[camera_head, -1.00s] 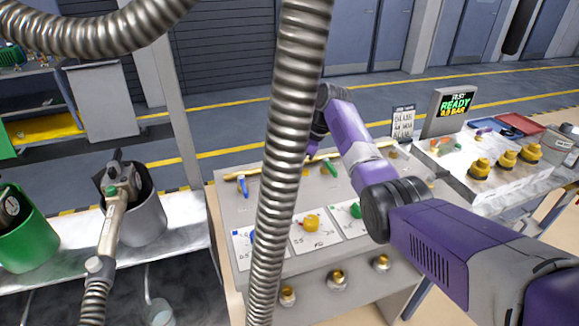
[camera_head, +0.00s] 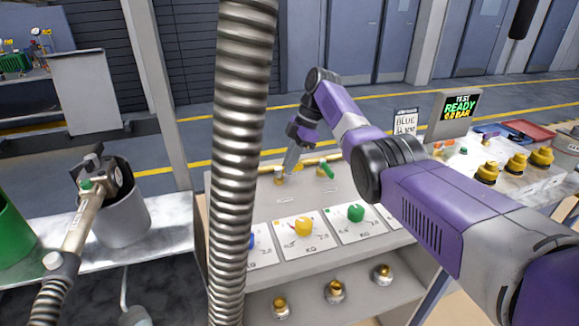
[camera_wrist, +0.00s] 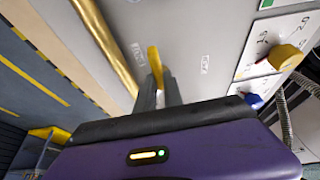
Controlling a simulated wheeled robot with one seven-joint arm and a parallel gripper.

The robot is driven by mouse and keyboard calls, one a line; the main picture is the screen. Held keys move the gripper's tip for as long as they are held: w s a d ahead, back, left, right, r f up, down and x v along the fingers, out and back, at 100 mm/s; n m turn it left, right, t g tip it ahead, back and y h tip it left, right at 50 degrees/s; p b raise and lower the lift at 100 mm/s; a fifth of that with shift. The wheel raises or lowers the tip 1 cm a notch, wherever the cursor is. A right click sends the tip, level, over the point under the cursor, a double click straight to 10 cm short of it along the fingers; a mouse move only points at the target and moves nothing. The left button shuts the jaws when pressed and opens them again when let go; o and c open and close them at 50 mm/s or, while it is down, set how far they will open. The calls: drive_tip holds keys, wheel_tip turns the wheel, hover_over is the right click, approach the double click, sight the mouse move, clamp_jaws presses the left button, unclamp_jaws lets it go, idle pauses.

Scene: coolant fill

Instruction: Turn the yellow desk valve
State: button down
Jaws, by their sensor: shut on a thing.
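The yellow valve lever (camera_head: 298,168) is at the back of the grey desk panel (camera_head: 285,200), by the brass pipe. My gripper (camera_head: 290,163) reaches down to it from above. In the wrist view the yellow lever (camera_wrist: 155,60) sticks out from between the dark fingertips (camera_wrist: 160,88), which are shut on it. The lever points roughly toward the brass pipe side, away from my palm. The lever's base is partly hidden by the fingers.
A green lever (camera_head: 327,170) stands just right of the gripper. Yellow (camera_head: 303,226) and green (camera_head: 356,213) gauge knobs sit in front. A thick ribbed metal hose (camera_head: 240,130) crosses the head view close to the camera and hides the panel's left part. A nozzle rests in a grey holder (camera_head: 122,215).

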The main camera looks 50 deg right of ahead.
drive_tip(key=shift+w+a+r, duration=0.2)
drive_tip(key=shift+w+r, duration=0.05)
drive_tip(key=shift+w, duration=0.1)
drive_tip(key=c, duration=1.5)
unclamp_jaws()
drive_tip(key=shift+o, duration=0.2)
drive_tip(key=shift+s+f, duration=0.1)
drive_tip(key=shift+f, duration=0.05)
drive_tip(key=shift+b+v, duration=0.45)
drive_tip(key=shift+v, duration=3.45)
